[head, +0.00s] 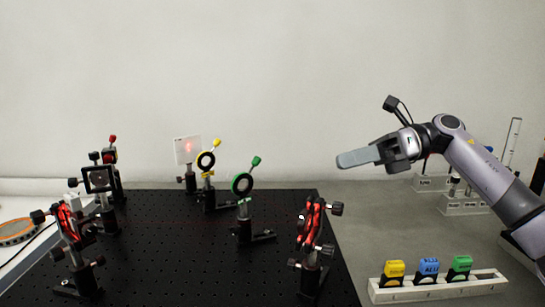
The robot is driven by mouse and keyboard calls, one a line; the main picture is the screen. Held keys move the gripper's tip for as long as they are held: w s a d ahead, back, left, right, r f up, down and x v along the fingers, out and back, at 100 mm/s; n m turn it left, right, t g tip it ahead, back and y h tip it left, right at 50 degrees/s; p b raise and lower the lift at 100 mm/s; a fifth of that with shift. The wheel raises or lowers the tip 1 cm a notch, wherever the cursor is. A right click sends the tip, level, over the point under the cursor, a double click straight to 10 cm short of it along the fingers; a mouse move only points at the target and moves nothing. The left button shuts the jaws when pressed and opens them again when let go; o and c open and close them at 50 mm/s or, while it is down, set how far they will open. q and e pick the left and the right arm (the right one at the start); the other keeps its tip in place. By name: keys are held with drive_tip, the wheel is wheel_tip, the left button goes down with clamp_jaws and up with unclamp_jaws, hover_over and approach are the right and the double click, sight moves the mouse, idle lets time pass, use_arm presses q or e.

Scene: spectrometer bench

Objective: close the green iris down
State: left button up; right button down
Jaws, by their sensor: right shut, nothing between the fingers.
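The green iris (242,184) stands upright on a post on the black breadboard, near the middle. It has a dark ring with a green edge, and its green-tipped lever (256,161) points up and to the right. How wide its opening is, I cannot tell at this size. My right gripper (342,161) is shut and empty, held in the air to the right of the green iris and clearly apart from it. Its fingers point left. My left gripper is not in view.
A yellow iris (206,161) and a white card (187,150) with a red spot stand behind the green iris. Red-and-black mounts stand front right (310,222) and front left (70,222). A white rack (435,290) holds yellow, blue and green blocks. The breadboard's (185,265) front middle is clear.

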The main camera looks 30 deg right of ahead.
idle(0.3)
drive_tip(key=p, duration=0.2)
approach(254, 164)
wheel_tip(254, 164, down, 4)
drive_tip(key=a, duration=0.2)
drive_tip(key=shift+w+a+r+p, duration=0.25)
drive_tip(key=shift+w+a+r, duration=0.15)
drive_tip(key=shift+a, duration=0.15)
drive_tip(key=shift+w+a+r+p, duration=0.2)
drive_tip(key=shift+w+a+r, duration=0.05)
drive_tip(key=shift+a+r, duration=0.25)
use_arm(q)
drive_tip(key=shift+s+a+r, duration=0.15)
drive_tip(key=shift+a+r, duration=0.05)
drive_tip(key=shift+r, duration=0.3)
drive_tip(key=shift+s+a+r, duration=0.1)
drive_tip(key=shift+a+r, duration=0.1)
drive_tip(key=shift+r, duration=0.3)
use_arm(e)
drive_tip(key=shift+w+a, duration=0.3)
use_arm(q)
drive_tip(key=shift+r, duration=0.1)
use_arm(e)
drive_tip(key=shift+r, duration=0.1)
